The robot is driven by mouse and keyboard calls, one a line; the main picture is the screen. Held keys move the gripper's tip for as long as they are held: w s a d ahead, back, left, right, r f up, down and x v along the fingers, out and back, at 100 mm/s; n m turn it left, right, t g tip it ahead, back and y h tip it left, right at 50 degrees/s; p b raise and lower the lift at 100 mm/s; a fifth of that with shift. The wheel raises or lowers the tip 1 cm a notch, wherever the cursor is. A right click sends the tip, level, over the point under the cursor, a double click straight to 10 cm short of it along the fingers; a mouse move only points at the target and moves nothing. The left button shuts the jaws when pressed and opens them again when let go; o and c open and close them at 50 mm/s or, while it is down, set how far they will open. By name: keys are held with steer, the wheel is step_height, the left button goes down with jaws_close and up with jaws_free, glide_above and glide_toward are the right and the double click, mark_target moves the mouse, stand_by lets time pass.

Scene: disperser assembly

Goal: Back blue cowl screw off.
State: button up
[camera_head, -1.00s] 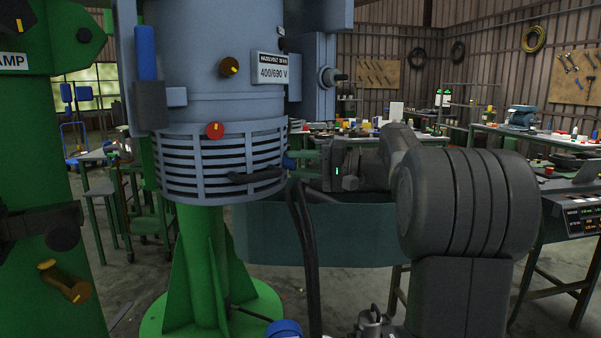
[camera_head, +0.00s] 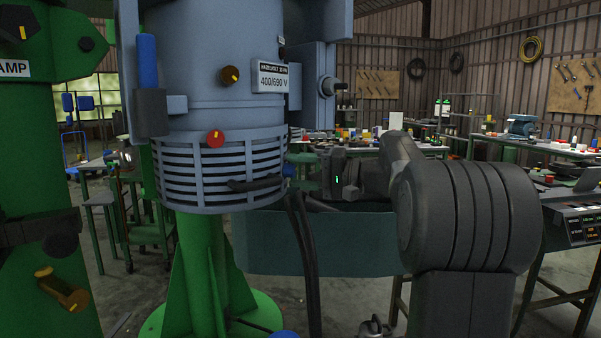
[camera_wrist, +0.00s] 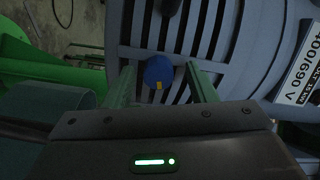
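The blue cowl screw (camera_head: 289,171) is a round knob at the right side of the slotted cowl (camera_head: 180,182), under the blue-grey motor. In the wrist view the blue screw (camera_wrist: 159,70) shows a yellow mark on its lower edge and sits on the slotted cowl. My gripper (camera_head: 297,172) is at the right of the screw, its green fingers pointing at it. In the wrist view my gripper (camera_wrist: 160,72) has one finger on each side of the screw, with a visible gap on both sides. I cannot tell how far the fingertips reach along it.
A red knob (camera_head: 215,137) is on the cowl's front and a brown knob (camera_head: 229,75) on the motor above. A black cable (camera_head: 303,240) hangs below my gripper. A green column (camera_head: 40,170) stands at the left. Cluttered benches (camera_head: 560,150) are behind.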

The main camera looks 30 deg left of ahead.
steer(key=p+v, duration=0.1)
steer(key=v, duration=1.2)
steer(key=shift+d, duration=0.35)
steer(key=shift+w+a, duration=0.1)
steer(key=shift+w, duration=0.05)
steer(key=b+x, duration=0.1)
steer(key=x, duration=1.2)
steer(key=shift+a, duration=0.3)
